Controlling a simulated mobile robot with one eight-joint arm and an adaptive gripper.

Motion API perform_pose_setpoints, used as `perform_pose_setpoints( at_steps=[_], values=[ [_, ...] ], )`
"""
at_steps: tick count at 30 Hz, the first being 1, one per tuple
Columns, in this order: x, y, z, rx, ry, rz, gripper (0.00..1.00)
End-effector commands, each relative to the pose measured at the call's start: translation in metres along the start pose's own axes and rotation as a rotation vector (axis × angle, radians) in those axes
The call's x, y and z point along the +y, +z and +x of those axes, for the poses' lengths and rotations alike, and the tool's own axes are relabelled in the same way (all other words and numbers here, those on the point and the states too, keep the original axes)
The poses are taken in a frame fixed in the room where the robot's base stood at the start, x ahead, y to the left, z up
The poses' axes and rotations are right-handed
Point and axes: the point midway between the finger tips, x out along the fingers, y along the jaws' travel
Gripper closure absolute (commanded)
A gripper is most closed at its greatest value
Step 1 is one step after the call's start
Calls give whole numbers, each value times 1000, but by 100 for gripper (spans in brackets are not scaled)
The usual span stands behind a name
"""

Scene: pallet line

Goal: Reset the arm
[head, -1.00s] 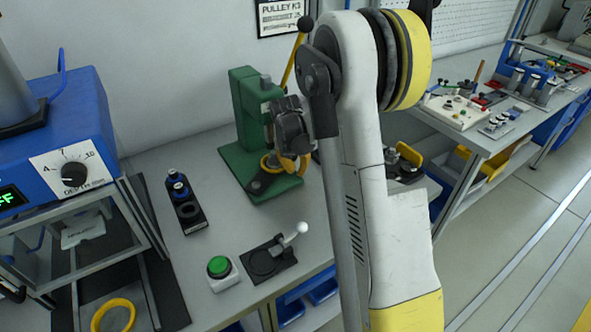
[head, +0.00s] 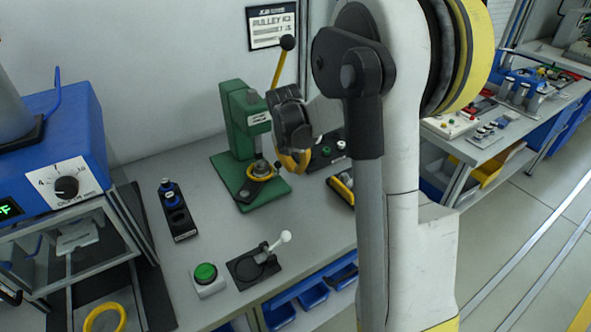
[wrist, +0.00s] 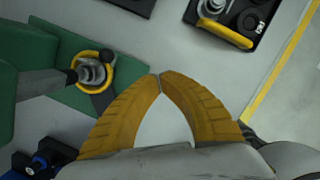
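My gripper (head: 299,172) hangs over the bench, just right of the green press (head: 236,115) in the head view. In the wrist view my gripper (wrist: 160,76) has its two yellow fingers touching at the tips, with nothing seen between them. The green press base (wrist: 72,45) is left of the fingers there, with a yellow ring (wrist: 108,80) around a metal post. The fingertips are apart from the ring. My arm covers the right middle of the head view and hides part of the bench.
A blue machine (head: 70,135) stands at the left. A black holder (head: 177,215), a green button (head: 205,272) and a white-knobbed lever fixture (head: 255,266) sit on the bench. A fixture with a yellow handle (wrist: 225,34) is right of the press. Floor is clear at right.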

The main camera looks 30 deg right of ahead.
Motion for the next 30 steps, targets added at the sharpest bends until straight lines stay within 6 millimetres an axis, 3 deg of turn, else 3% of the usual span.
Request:
perform_pose_setpoints(
  at_steps=[13,16,20,24,30],
  values=[
    [0,0,0,0,1,1,100],
    [1,-5,-8,-3,10,39,100],
    [2,-26,-42,-15,57,232,100],
    [-2,-68,-94,-6,152,601,100],
    [-19,-136,-151,95,295,1177,100]
  ],
)
